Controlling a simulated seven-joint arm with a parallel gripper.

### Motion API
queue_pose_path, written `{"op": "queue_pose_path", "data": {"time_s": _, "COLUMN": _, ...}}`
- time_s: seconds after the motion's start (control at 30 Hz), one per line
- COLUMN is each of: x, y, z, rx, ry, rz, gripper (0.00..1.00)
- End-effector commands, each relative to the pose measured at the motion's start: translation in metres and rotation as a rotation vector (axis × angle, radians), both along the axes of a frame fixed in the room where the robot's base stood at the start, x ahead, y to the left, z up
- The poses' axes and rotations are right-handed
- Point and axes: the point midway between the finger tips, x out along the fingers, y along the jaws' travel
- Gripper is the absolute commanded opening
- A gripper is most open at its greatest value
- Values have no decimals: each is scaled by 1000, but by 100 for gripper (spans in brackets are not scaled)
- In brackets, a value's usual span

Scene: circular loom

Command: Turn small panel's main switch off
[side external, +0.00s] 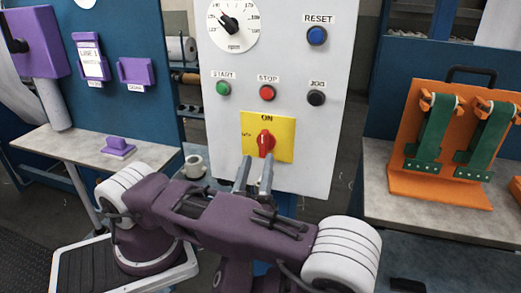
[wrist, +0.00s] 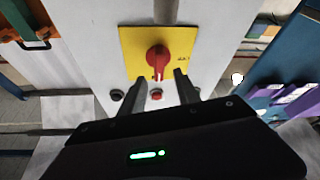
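The small panel (side external: 283,60) is a light grey upright board. Low on it is a yellow plate (side external: 284,150) carrying a red rotary main switch (side external: 265,142). "ON" is printed above the switch, and a small, hard-to-read label is at its left. In the wrist view, which shows the panel upside down, the red switch (wrist: 157,58) has its handle toward the button side, which is the ON side. My gripper (side external: 257,161) is just below and in front of the switch, fingers apart with nothing between them. In the wrist view, its fingers (wrist: 160,78) stand short of the handle.
Above the plate are a green START button (side external: 222,88), a red STOP button (side external: 267,93) and a black button (side external: 316,98). A blue RESET button (side external: 317,36) and a dial (side external: 233,25) sit higher. A white cup (side external: 195,166) stands left of the panel. An orange stand (side external: 440,183) is at right.

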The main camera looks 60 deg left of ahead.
Motion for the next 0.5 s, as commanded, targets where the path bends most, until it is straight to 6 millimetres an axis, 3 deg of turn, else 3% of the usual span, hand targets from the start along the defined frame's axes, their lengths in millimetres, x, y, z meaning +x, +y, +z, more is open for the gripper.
{"op": "queue_pose_path", "data": {"time_s": 0.2, "x": 21, "y": 28, "z": 14, "rx": -4, "ry": -2, "rz": 5, "gripper": 38}}
{"op": "queue_pose_path", "data": {"time_s": 0.5, "x": 26, "y": 34, "z": 16, "rx": -7, "ry": -1, "rz": 2, "gripper": 38}}
